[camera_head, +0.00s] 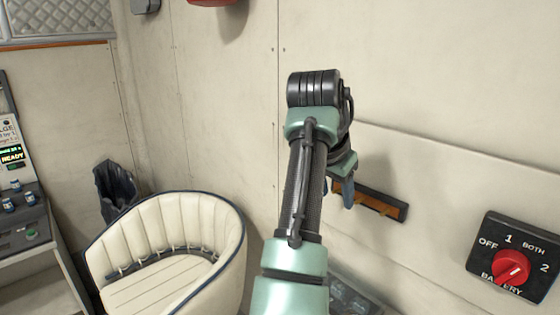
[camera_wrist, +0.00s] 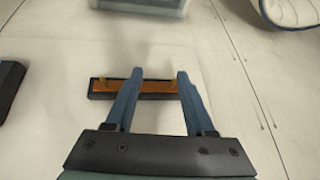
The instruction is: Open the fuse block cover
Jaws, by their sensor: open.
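A box with a clear-looking lid (camera_head: 352,298), which looks like the fuse block, sits at the bottom of the head view, partly hidden behind my arm. In the wrist view a pale box (camera_wrist: 145,5) is cut off by the top edge and appears to be the same one. I cannot tell the state of its cover. My gripper (camera_head: 343,192) is in front of the wall, above the box and apart from it. In the wrist view its two blue fingers (camera_wrist: 155,78) are spread with nothing held between them.
A wooden rail with pegs (camera_head: 380,203) is on the wall just behind my fingers. A battery switch with a red knob (camera_head: 512,267) is at the right. A cream seat (camera_head: 180,240), a dark bag (camera_head: 116,188) and a control console (camera_head: 25,200) stand at the left.

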